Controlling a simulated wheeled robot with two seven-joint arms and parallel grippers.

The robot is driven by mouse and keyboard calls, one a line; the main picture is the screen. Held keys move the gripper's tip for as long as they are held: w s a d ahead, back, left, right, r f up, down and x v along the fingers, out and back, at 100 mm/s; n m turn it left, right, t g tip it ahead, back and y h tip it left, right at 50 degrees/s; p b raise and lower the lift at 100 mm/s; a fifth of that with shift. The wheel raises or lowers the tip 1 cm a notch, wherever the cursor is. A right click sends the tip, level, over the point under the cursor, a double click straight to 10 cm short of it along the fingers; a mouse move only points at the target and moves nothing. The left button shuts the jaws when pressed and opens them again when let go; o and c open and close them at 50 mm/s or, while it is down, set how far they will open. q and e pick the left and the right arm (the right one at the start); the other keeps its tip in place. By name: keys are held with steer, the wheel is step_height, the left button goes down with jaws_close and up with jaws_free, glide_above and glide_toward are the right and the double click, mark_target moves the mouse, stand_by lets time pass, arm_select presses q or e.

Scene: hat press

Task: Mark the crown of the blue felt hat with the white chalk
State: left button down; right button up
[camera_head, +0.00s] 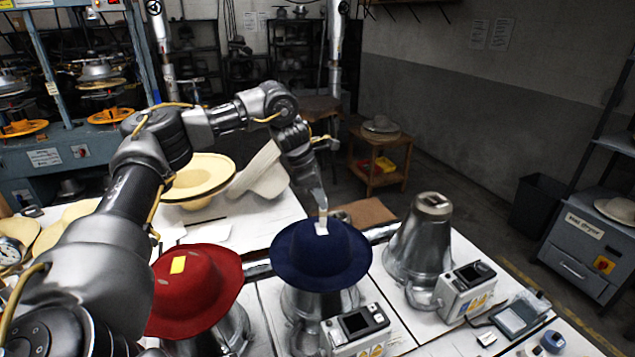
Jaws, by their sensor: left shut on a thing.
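The blue felt hat (344,258) sits crown up on a metal block in the middle of the table. My left gripper (320,203) reaches down from above to its crown, shut on a small pale piece, which looks like the white chalk (322,214). The chalk's lower end is at or just above the crown; I cannot tell whether it touches. A white patch (321,229) shows on the crown just below it; I cannot tell whether it is a label or a mark. My right gripper is not in view.
A red hat (205,294) with a yellow patch stands left of the blue hat. A bare metal block (419,248) stands to the right. Small control boxes (356,328) sit in front. A cream hat (198,180) lies behind left. A grey steamer cabinet (578,246) stands far right.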

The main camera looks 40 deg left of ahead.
arm_select(q)
steer(key=shift+w+d+r, duration=0.2)
steer(key=shift+w+r, duration=0.15)
steer(key=shift+r, duration=0.4)
steer(key=shift+d+v, duration=0.15)
steer(key=shift+v, duration=0.6)
steer(key=shift+d+v, duration=0.15)
steer(key=shift+v, duration=0.65)
steer(key=shift+w+r, duration=0.15)
